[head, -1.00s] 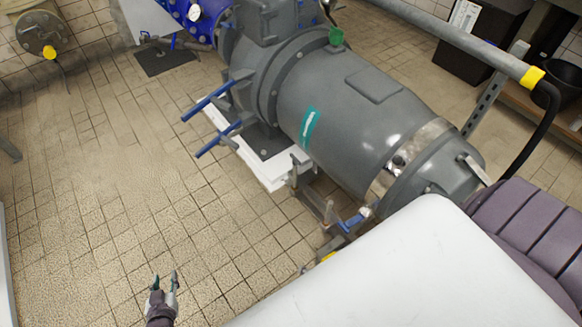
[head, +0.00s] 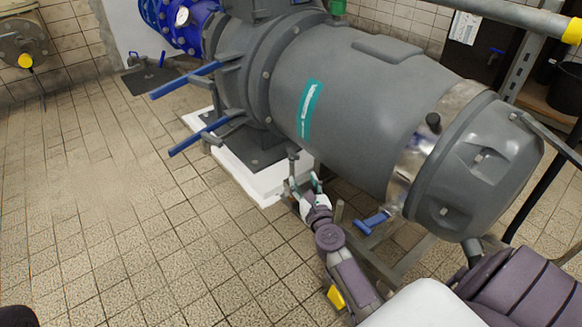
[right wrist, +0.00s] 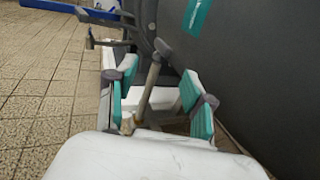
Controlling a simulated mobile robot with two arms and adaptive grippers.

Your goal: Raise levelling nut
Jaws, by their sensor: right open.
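My right gripper (head: 303,183) is open beside the pump's lower side, at a thin upright rod (head: 293,166) near the white plinth. In the right wrist view the teal-padded fingers (right wrist: 158,88) stand apart on either side of the grey rod (right wrist: 152,82), which leans a little in the picture. A small tan piece (right wrist: 127,122) shows near the rod's lower end, close to the left finger; it may be the levelling nut, but it is too blurred to be sure. I cannot tell whether a finger touches the rod. My left gripper is not in view.
The big grey pump (head: 345,100) stands close behind the gripper, on a white plinth (head: 268,188). Blue-handled bars (head: 187,80) stick out at its left. A blue handle (head: 371,223) is right of my gripper. The tiled floor (head: 110,220) at left is clear.

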